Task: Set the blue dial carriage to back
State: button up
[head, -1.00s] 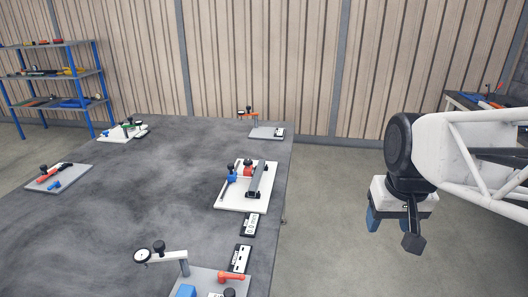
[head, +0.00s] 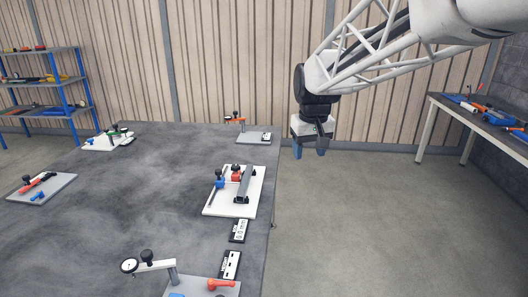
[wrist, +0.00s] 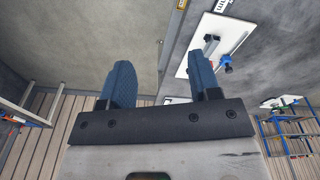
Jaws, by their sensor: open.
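The blue dial carriage (head: 219,182) sits on a thin rail at the left side of a white plate (head: 216,210), towards the rail's far end in the head view. A black knob tops it. In the wrist view the blue carriage (wrist: 226,64) is small, beyond my right-hand finger. A red part (head: 236,174) and a dark raised bar (head: 243,184) stand right of it on the plate. My gripper (head: 310,149) is open and empty, in the air right of the table, well apart from the carriage. Its fingers (wrist: 162,68) show spread in the wrist view.
The grey table (head: 120,205) carries a dial stand (head: 150,264) at the front, a red-armed fixture (head: 253,138) at the back and two small plates at left. Two black-and-white labels lie near the table's right edge. Open floor (head: 350,220) lies right of the table.

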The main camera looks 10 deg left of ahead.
jog(key=w+a+f+n, duration=0.1)
jog(key=w+a+f, duration=0.2)
jog(key=w+a, duration=0.45)
jog(key=w+a+f+n, duration=0.1)
jog(key=w+a+f, duration=0.1)
jog(key=w+a, duration=0.55)
jog(key=n+g, duration=0.1)
jog(key=n, duration=0.2)
send_over(218, 170)
jog(key=f, duration=1.1)
jog(key=shift+s+d+f, duration=0.2)
jog(key=shift+d+f, duration=0.05)
jog(key=shift+d, duration=0.15)
jog(key=shift+w+a+f, duration=0.15)
jog(key=shift+a+f, duration=0.15)
jog(key=shift+a, duration=0.05)
jog(key=shift+f, duration=3.9)
grip_shut()
